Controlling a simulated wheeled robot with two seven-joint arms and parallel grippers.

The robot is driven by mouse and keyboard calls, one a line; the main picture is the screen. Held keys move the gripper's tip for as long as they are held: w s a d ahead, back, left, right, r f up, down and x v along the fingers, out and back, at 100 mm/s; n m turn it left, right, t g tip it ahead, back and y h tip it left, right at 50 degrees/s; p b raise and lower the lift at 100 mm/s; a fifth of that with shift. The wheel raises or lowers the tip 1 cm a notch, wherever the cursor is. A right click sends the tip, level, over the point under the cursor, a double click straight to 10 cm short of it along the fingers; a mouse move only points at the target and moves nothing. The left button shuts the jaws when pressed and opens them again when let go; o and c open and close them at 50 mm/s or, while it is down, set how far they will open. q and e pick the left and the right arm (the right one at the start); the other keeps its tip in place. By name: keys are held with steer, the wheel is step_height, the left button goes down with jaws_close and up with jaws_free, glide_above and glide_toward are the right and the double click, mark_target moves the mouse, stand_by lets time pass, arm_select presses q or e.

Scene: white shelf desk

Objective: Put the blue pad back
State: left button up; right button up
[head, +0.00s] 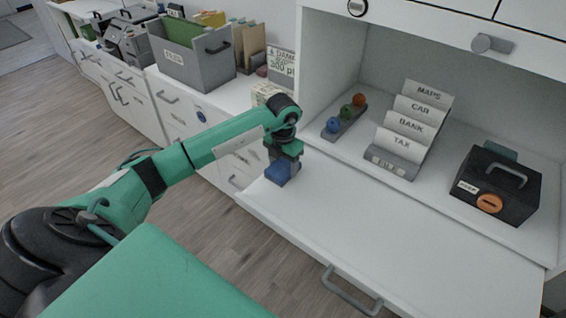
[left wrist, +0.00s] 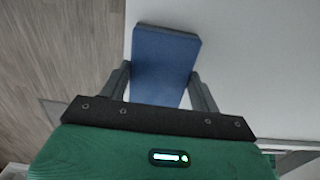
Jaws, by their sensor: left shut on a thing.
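The blue pad (head: 278,172) is a small blue block at the left edge of the white pull-out desk surface (head: 370,225). In the left wrist view the blue pad (left wrist: 164,62) lies between the two grey fingers, over the white surface near its edge with the wood floor. My left gripper (head: 284,160) is shut on the pad from above. In the left wrist view the gripper (left wrist: 162,92) has a finger on each side of the pad. I cannot tell whether the pad touches the surface. My right gripper is not in view.
On the desk stand a rack with coloured balls (head: 344,119), a file sorter (head: 408,130) with labelled cards, and a black box (head: 497,186). A grey bin (head: 188,54) stands on the left counter. The front middle of the desk surface is clear.

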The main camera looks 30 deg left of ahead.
mark_target(283, 166)
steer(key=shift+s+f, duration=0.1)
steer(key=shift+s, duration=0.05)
arm_select(q)
steer(key=shift+f, duration=0.1)
steer(key=o, duration=1)
steer(key=shift+c, duration=0.2)
steer(key=shift+r, duration=0.55)
step_height(283, 166, up, 11)
steer(key=b, duration=0.1)
steer(key=shift+r, duration=0.15)
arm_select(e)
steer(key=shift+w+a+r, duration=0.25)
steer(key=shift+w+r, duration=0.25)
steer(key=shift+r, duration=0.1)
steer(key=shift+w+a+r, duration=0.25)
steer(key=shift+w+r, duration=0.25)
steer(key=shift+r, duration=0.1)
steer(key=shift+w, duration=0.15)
